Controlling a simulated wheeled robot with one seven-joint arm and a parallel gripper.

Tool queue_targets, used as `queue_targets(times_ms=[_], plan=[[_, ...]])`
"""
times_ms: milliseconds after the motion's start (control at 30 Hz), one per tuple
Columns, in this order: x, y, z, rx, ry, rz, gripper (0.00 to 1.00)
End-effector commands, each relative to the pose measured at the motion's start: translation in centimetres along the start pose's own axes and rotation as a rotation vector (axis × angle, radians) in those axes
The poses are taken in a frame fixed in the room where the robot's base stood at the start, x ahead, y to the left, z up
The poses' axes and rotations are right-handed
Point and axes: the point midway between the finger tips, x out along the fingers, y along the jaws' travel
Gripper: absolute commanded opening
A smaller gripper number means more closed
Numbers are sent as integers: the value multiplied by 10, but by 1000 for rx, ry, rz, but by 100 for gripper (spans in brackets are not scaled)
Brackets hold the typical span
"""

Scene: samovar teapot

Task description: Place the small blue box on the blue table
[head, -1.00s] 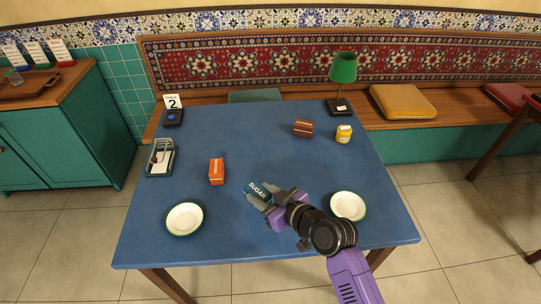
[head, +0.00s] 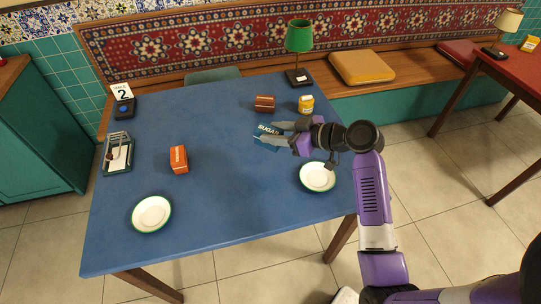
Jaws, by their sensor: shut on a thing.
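The small blue box (head: 263,141), marked SUGAR, is over the right half of the blue table (head: 225,205) in the head view. My gripper (head: 270,133) reaches in from the right and is shut on the box, with a grey finger along each side. The fingers hide part of the box. I cannot tell whether its underside touches the table top or hangs just above it.
A brown box (head: 265,103), a yellow jar (head: 306,104) and a green lamp (head: 299,40) stand behind my gripper. A white plate (head: 317,177) is below my wrist. An orange box (head: 179,159) and another plate (head: 151,214) are left. The table's middle is bare.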

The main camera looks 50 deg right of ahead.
Motion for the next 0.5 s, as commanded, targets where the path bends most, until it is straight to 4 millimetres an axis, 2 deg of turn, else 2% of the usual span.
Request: queue_targets(times_ms=[33, 200, 500], plan=[[5, 0, 13, 5, -2, -2, 0], [20, 0, 47, 4, -2, -1, 0], [30, 0, 72, 2, 0, 1, 0]])
